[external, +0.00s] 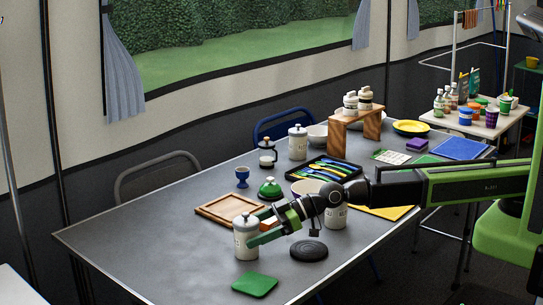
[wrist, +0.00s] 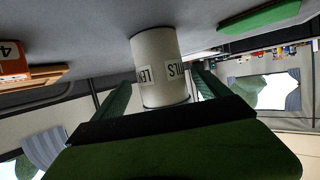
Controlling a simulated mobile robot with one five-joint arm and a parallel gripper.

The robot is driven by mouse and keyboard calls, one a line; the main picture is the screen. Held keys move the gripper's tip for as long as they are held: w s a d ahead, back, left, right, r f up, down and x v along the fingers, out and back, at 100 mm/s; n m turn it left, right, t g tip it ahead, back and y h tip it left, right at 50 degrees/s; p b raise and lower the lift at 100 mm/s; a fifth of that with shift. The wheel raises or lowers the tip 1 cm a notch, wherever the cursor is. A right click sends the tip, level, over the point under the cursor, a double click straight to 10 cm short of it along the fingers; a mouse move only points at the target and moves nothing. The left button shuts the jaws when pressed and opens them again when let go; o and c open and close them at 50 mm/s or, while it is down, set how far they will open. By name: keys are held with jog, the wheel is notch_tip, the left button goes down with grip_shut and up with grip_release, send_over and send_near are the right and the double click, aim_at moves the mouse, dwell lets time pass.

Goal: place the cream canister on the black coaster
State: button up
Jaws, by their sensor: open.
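A cream canister (external: 246,241) with a dark-lettered label and a pale, knobbed lid stands upright on the grey table near its front edge. My gripper (external: 260,229) reaches it from the right at the side. In the wrist view, which is upside down, the canister (wrist: 155,55) stands between the two green fingers of my gripper (wrist: 163,82), which are open with a gap showing on each side. The black coaster (external: 309,250), a round dark disc, lies bare on the table to the right of the canister. The coaster is not visible in the wrist view.
A green square mat (external: 255,285) lies in front of the canister; a wooden tray (external: 214,206) lies behind it. A green-domed item (external: 270,187), a blue egg cup (external: 242,175) and another canister (external: 335,218) stand farther back. The table's left part is clear.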

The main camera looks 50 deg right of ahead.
aim_at(246, 221)
jog(key=b+x, duration=0.1)
jog(key=x, duration=0.4)
jog(key=shift+s+a+f+b, duration=0.1)
jog(key=shift+s+b, duration=0.05)
jog(key=shift+b, duration=0.15)
jog(key=shift+c, duration=0.2)
jog(key=c, duration=1.7)
jog(key=shift+r, duration=0.25)
notch_tip(246, 221, up, 4)
jog(key=p, duration=0.4)
jog(key=shift+r+p, duration=0.15)
jog(key=shift+p, duration=0.25)
jog(key=shift+w+d+r+p, duration=0.6)
jog(key=shift+d+r+p, duration=0.45)
jog(key=shift+d, duration=0.85)
jog(key=shift+w+d+r+p, duration=0.65)
jog(key=shift+d+r+p, duration=0.45)
jog(key=shift+d, duration=0.75)
jog(key=shift+w+d+r+p, duration=0.6)
jog(key=shift+d+r+p, duration=0.45)
jog(key=shift+d, duration=0.85)
